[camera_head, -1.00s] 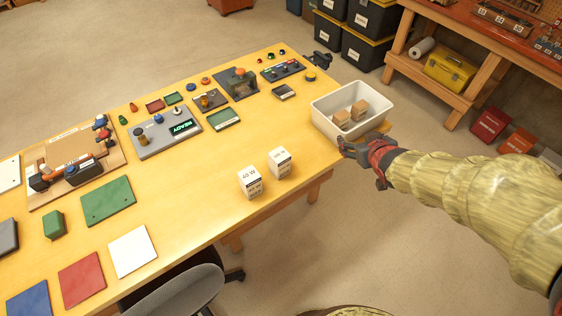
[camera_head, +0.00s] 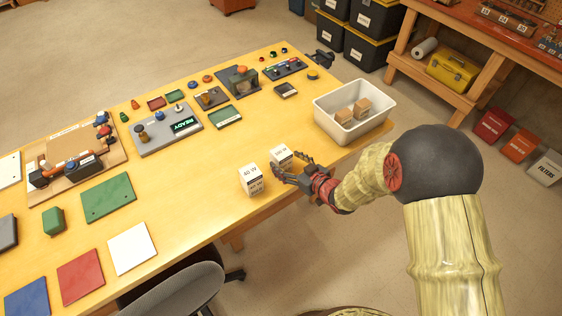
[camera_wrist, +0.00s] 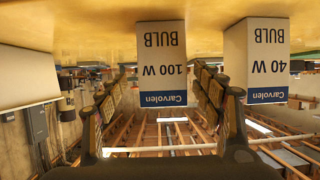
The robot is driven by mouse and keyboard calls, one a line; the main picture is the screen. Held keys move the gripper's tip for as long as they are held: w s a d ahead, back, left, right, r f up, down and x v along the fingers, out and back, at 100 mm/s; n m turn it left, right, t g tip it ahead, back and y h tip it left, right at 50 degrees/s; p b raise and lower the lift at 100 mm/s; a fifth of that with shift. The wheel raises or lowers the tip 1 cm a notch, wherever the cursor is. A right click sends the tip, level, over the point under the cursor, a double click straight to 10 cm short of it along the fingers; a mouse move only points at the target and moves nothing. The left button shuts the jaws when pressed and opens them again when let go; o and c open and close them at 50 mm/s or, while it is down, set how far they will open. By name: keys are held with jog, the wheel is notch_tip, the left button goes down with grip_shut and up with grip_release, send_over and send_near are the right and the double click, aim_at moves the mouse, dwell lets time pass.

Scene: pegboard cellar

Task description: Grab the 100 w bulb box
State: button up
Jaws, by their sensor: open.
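The 100 W bulb box (camera_head: 281,157) is a small white box with dark print, upright near the table's front edge. In the wrist view the 100 W box (camera_wrist: 162,62) appears upside down, with a blue Carvolen band, lying between my open fingers. The similar 40 W bulb box (camera_head: 251,180) stands just left of it, and it shows at the right in the wrist view (camera_wrist: 258,60). My gripper (camera_head: 290,168) is open at the 100 W box, its fingers partly covering the box's lower part. I cannot tell whether the fingers touch it.
A white bin (camera_head: 352,118) with cardboard boxes (camera_head: 352,112) stands at the table's right end. A control panel (camera_head: 168,129) and small trays lie farther back. Coloured plates (camera_head: 108,197) lie left. A grey chair (camera_head: 180,290) stands at the front edge.

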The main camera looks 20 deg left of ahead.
jog(key=x, duration=0.4)
jog(key=shift+s+b, duration=0.1)
jog(key=shift+b, duration=0.3)
jog(key=shift+c, duration=1.4)
jog(key=c, duration=1)
